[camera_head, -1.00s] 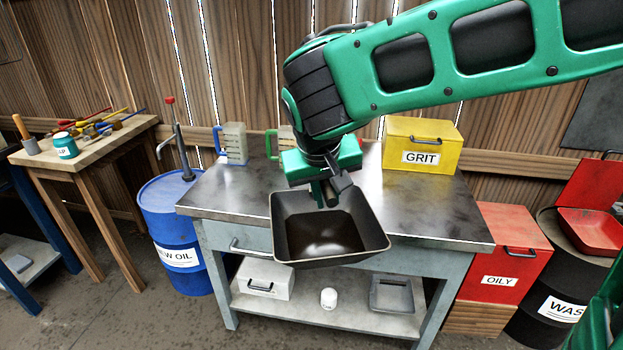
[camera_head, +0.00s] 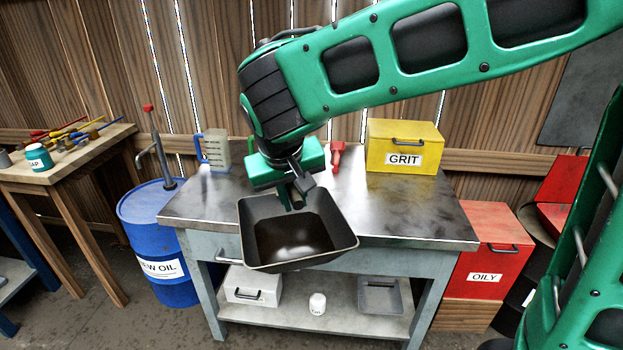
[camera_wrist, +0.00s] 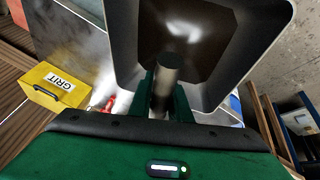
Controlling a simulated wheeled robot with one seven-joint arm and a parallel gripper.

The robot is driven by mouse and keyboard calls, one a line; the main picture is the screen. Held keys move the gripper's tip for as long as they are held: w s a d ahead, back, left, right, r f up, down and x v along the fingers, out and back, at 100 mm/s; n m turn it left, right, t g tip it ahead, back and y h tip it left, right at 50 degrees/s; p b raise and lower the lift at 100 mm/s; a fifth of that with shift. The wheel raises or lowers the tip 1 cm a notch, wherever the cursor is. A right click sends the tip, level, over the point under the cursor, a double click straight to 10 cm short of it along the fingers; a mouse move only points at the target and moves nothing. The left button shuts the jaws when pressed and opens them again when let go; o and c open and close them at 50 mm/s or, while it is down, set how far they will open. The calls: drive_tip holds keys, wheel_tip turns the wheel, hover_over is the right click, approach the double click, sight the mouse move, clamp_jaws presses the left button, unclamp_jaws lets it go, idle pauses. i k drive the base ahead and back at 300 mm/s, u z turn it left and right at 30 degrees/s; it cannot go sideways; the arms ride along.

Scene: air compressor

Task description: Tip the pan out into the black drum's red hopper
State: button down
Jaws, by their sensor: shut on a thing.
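My gripper (camera_head: 292,196) is shut on the grey pan (camera_head: 345,243), holding it by its rear side above the front edge of the metal workbench. The pan is about level and holds a dark, shiny liquid (camera_head: 295,238). In the wrist view the pan (camera_wrist: 262,70) fills the top, with a round grey handle (camera_wrist: 167,75) between the green fingers. The black drum (camera_head: 509,308) stands at the far right, largely hidden by my green arm and the red box. Part of its red hopper (camera_head: 553,215) shows above it.
The workbench (camera_head: 430,222) carries a yellow GRIT box (camera_head: 403,148), a measuring jug (camera_head: 216,150) and a red-handled item (camera_head: 337,157). A red OILY box (camera_head: 485,245) stands between bench and drum. A blue oil drum (camera_head: 160,235) stands left.

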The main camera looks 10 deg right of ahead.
sight(562, 184)
drive_tip(key=i, duration=0.9)
drive_tip(key=z, duration=0.05)
